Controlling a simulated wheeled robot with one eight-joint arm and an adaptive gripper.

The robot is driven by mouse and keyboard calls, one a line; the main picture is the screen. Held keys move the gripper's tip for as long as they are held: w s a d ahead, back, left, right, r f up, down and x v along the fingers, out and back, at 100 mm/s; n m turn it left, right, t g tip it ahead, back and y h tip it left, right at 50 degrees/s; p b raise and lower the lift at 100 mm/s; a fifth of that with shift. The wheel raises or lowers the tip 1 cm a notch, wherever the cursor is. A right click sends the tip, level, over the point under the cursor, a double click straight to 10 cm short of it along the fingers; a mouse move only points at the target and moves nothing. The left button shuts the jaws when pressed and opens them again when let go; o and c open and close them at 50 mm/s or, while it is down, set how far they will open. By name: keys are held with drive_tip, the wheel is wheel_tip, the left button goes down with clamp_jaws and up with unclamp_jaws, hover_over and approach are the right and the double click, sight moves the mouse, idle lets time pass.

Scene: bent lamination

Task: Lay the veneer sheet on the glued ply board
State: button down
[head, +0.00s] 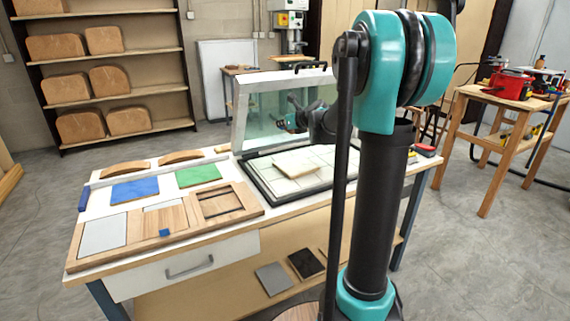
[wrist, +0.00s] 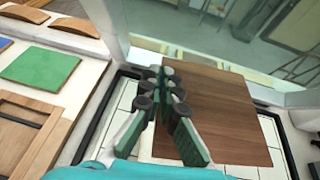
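The dark brown veneer sheet (wrist: 228,112) fills the right middle of the wrist view, its left edge between my fingertips. My gripper (wrist: 163,88), with green finger pads, is shut on that edge. The sheet hangs in front of a pale board, hiding much of it. The pale ply board (head: 300,162) lies on the tiled bed of the open press; its edge also shows in the wrist view (wrist: 152,146). In the head view my gripper (head: 291,118) is above the press, left of my arm. I cannot make out the sheet clearly there. Glue cannot be told.
The press's clear raised lid (head: 262,106) stands behind my gripper. Left on the bench are a blue sheet (head: 134,190), a green sheet (head: 198,174), curved wooden pieces (head: 181,157) and a wooden frame tray (head: 150,244). The black press rim (head: 268,190) surrounds the bed.

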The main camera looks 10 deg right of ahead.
sight(282, 169)
wheel_tip(282, 169, down, 17)
drive_tip(key=shift+d+f, duration=0.1)
drive_tip(key=shift+f, duration=0.1)
idle(0.3)
drive_tip(key=c, duration=1.7)
unclamp_jaws()
drive_tip(key=shift+f, duration=0.1)
